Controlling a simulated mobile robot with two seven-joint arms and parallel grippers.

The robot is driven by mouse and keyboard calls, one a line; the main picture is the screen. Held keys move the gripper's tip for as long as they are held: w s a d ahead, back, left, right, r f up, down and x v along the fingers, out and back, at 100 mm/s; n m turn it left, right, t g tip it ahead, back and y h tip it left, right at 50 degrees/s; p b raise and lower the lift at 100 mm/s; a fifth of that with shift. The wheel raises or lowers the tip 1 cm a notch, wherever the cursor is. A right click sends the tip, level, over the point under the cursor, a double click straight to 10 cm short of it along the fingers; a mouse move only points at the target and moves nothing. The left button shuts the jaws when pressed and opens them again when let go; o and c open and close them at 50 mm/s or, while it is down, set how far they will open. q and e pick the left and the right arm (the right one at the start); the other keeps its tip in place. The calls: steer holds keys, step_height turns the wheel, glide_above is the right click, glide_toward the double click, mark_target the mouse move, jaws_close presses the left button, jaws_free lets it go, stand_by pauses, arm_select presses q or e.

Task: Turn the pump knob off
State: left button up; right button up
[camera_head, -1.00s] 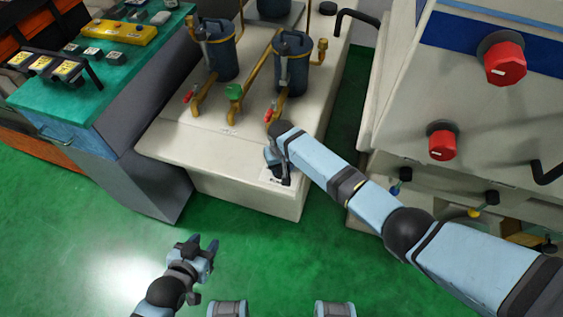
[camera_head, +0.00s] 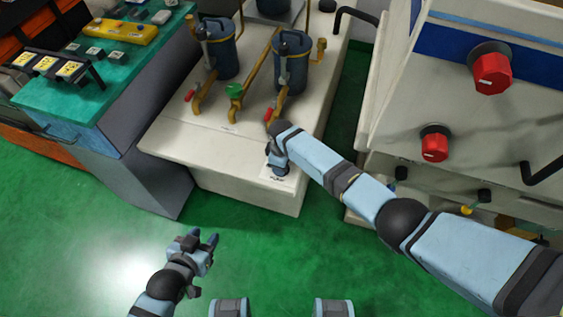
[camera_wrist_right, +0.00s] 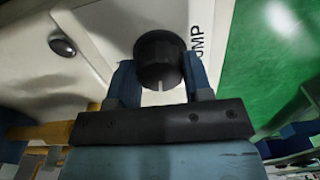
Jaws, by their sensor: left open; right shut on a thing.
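The pump knob (camera_wrist_right: 160,58) is a round black knob with a pale pointer line, on a cream panel beside lettering that reads "UMP" in the right wrist view. The line points toward my gripper, down in that picture. My right gripper (camera_wrist_right: 160,80) has one blue finger on each side of the knob and is shut on it. In the head view my right gripper (camera_head: 277,160) is at the front of the cream pump unit (camera_head: 190,150), and the knob is hidden there. My left gripper (camera_head: 207,244) is open and empty above the green floor.
Blue filter canisters (camera_head: 292,58) with brass pipes, red-handled valves (camera_head: 268,113) and a green valve handle (camera_head: 234,90) stand on the unit. A machine with red knobs (camera_head: 491,74) is at the right. A teal-topped bench (camera_head: 75,110) is at the left. Green floor in front is clear.

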steer(key=shift+a+r+n, duration=0.1)
steer(key=shift+n, duration=1)
steer(key=o, duration=0.9)
step_height(320, 180, up, 14)
steer(key=shift+f+p, duration=0.1)
steer(key=shift+p, duration=0.55)
steer(key=shift+f, duration=0.1)
